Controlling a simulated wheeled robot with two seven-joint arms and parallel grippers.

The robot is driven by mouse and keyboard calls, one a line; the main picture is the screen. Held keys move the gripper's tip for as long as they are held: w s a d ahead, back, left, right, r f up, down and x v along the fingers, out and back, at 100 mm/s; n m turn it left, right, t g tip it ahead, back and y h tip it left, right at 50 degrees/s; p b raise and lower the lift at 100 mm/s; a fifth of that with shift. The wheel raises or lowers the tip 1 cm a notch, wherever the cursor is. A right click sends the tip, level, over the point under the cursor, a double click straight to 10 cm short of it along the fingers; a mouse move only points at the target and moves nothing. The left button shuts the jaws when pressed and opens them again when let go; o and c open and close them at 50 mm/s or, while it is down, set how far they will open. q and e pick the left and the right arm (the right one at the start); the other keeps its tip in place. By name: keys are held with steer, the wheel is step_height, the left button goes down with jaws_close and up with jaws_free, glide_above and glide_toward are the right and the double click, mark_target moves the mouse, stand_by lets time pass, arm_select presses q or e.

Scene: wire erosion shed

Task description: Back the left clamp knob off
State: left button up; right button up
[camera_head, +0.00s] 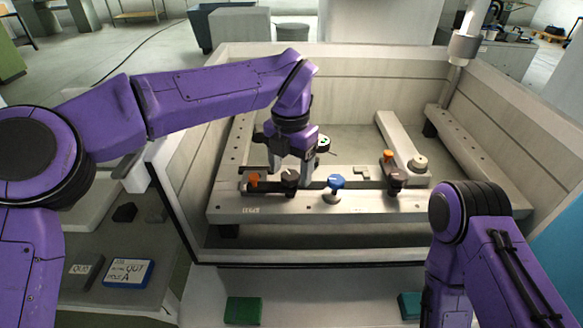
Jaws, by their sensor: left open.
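My left gripper (291,172) reaches down from above into the machine's tub. Its two fingers are apart, one on each side of a dark round knob (290,181), which looks like the left clamp's knob. I cannot tell whether the fingers touch it. The knob sits on the left clamp, a dark bar with an orange piece (253,180) at its left end. The clamp rests on the pale front rail (290,208). My right arm shows at the lower right, but its gripper is out of view.
A blue knob (336,182) stands just right of the left gripper. Further right is another dark knob (397,181) with an orange piece (387,157). The tub's front wall (330,256) and side walls surround the rails. A nozzle head (463,47) hangs at the upper right.

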arm_select(q)
steer(key=shift+f, duration=0.25)
steer(key=c, duration=1.1)
steer(key=shift+o, duration=0.2)
steer(key=n+b, duration=0.1)
steer(key=n, duration=0.3)
steer(key=shift+w+n+b, duration=0.1)
steer(key=shift+n+b, duration=0.25)
steer(key=shift+n, duration=0.05)
steer(key=n+b, duration=0.1)
steer(key=n, duration=0.2)
steer(key=shift+a+b, duration=0.1)
steer(key=shift+b, duration=0.2)
steer(key=shift+n+b, duration=0.65)
steer(key=shift+n, duration=0.95)
steer(key=shift+r, duration=0.1)
